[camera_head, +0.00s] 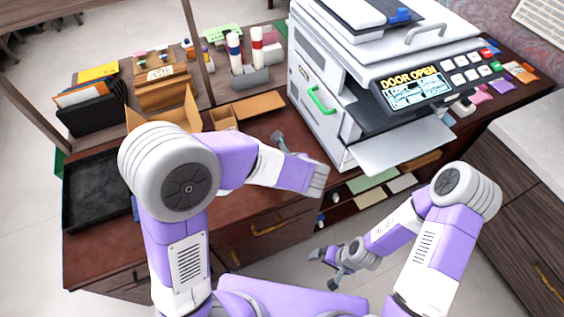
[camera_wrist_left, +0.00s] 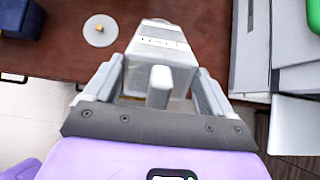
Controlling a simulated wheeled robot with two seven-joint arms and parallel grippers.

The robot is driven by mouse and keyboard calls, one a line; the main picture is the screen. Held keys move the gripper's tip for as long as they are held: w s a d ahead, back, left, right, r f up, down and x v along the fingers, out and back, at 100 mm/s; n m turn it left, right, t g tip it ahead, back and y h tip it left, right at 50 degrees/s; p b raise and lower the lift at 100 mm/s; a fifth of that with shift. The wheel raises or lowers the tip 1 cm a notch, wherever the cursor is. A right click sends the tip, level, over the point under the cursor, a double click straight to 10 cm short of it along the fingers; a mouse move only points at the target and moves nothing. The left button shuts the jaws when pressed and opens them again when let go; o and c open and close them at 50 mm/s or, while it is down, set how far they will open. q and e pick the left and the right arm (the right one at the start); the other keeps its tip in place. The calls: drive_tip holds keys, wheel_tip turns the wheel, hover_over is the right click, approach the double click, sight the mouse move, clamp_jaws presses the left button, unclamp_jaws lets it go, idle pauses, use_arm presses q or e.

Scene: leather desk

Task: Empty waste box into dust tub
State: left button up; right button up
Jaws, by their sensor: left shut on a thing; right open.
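My left gripper (camera_wrist_left: 158,85) is shut on a grey box with a printed label (camera_wrist_left: 165,45), which I take to be the waste box; it is held over the desk. In the head view my left gripper (camera_head: 290,152) is beside the printer's left front, mostly hidden by its own arm. A dark blue container (camera_wrist_left: 22,18), perhaps the dust tub, stands at the wrist view's upper left; in the head view my left arm mostly covers it. My right gripper (camera_head: 327,268) is open and empty, low in front of the desk. The box's contents are not visible.
A large printer (camera_head: 325,100) with a green handle and a protruding output tray (camera_head: 405,145) stands right of my left gripper. A black tray (camera_head: 90,215) lies at the desk's left. A round disc with a tan knob (camera_wrist_left: 100,28) lies on the desk. Cardboard boxes (camera_head: 255,107) sit behind.

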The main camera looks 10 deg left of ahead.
use_arm(q)
drive_tip(key=shift+w+a+r+g+h+p, duration=0.55)
drive_tip(key=shift+w+p, duration=0.25)
drive_tip(key=shift+p, duration=1.35)
idle(5.3)
